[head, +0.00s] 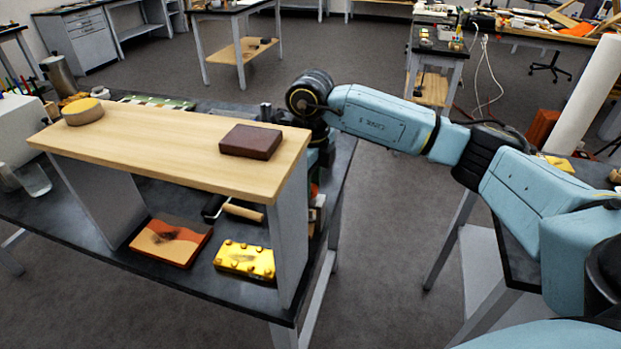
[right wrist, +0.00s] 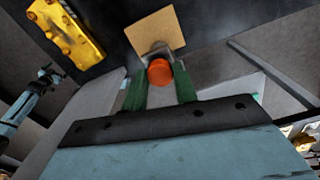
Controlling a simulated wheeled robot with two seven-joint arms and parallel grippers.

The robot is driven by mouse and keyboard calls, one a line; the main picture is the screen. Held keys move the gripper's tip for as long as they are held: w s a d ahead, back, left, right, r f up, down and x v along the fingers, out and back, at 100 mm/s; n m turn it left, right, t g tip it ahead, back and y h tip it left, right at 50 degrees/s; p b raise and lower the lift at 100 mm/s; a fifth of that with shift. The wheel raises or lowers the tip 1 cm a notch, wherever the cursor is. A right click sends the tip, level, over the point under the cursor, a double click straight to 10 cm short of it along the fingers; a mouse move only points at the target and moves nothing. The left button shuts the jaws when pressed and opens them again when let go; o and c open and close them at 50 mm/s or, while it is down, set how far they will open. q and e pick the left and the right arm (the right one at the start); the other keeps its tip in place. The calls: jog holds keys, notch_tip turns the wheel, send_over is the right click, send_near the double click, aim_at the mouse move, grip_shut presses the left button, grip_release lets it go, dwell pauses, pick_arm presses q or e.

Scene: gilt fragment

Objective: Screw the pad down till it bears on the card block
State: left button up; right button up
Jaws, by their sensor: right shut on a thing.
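My right gripper (right wrist: 160,84) is shut on an orange knob (right wrist: 159,72), with a green finger on each side of it in the right wrist view. A grey metal part shows just beyond the knob. A flat tan square (right wrist: 158,27), which looks like the card block, lies past it on the dark surface. The pad is hidden, so I cannot tell whether it touches the block. In the head view my right arm reaches behind the right end of the raised wooden shelf, and the gripper is mostly hidden there. My left gripper is not in view.
The wooden shelf (head: 170,150) on grey side panels stands close beside my right gripper. A dark red block (head: 250,141) and a round tan pad-like disc (head: 83,111) lie on it. Beneath are a gilt fragment (head: 245,260), a painted piece (head: 171,242) and a roller (head: 243,211).

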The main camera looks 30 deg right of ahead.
jog(key=m+p, duration=0.1)
jog(key=m, duration=0.3)
jog(key=shift+r+m, duration=0.1)
jog(key=shift+m, duration=0.2)
jog(key=m+p, duration=0.1)
jog(key=m, duration=0.3)
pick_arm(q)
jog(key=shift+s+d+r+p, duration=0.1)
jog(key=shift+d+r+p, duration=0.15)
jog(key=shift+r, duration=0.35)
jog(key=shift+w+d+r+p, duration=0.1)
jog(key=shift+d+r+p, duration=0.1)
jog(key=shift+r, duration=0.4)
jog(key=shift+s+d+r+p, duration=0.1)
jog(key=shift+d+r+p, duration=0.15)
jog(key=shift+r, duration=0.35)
pick_arm(e)
jog(key=shift+m, duration=1.7)
jog(key=o, duration=1)
jog(key=shift+c, duration=0.2)
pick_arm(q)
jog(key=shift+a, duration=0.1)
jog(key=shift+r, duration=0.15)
pick_arm(e)
notch_tip(320, 180, up, 13)
jog(key=shift+r, duration=0.15)
